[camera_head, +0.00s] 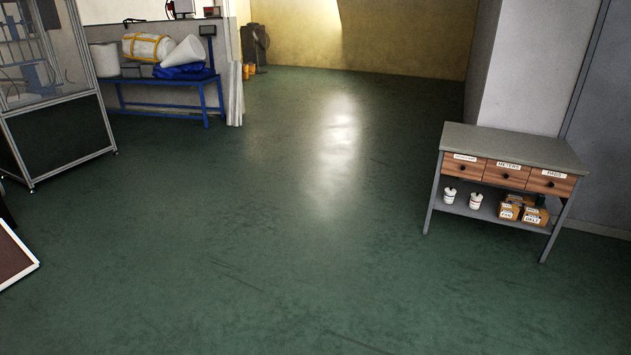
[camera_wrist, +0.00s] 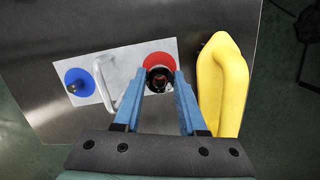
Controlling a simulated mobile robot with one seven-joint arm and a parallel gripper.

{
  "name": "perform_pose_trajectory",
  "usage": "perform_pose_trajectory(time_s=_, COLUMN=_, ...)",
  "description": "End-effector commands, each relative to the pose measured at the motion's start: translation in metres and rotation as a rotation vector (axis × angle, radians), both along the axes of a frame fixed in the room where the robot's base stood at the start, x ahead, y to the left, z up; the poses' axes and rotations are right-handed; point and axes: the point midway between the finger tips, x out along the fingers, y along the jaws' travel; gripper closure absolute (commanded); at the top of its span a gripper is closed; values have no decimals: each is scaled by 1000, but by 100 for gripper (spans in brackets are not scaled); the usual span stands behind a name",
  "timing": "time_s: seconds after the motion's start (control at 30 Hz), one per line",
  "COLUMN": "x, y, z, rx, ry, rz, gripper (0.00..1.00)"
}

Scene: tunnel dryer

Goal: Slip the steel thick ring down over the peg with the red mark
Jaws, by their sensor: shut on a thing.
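In the wrist view, the two blue fingers of my gripper (camera_wrist: 159,76) are shut on a small round thing, taken to be the steel thick ring (camera_wrist: 159,88). It looks dark and shiny between the fingertips. Right behind it is a red disc (camera_wrist: 158,59), the red mark, on a pale plate (camera_wrist: 125,73). The peg at the red mark is mostly hidden by the ring and fingers. I cannot tell whether the ring is around the peg or above it. A blue disc (camera_wrist: 78,82) with a small peg is at the plate's left end.
A silver handle (camera_wrist: 104,88) stands between the discs. A thick yellow part (camera_wrist: 222,85) lies close to the right finger. The head view shows a drawer table (camera_head: 515,145), a blue bench (camera_head: 165,80) and open green floor, but not my gripper.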

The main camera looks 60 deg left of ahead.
Motion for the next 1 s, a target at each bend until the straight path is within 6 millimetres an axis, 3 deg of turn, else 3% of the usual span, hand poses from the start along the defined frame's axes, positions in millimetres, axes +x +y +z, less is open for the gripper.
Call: perform_pose_trajectory(time_s=1.0, x=0, y=0, z=-26, rx=0, ry=0, rz=-1, gripper=100)
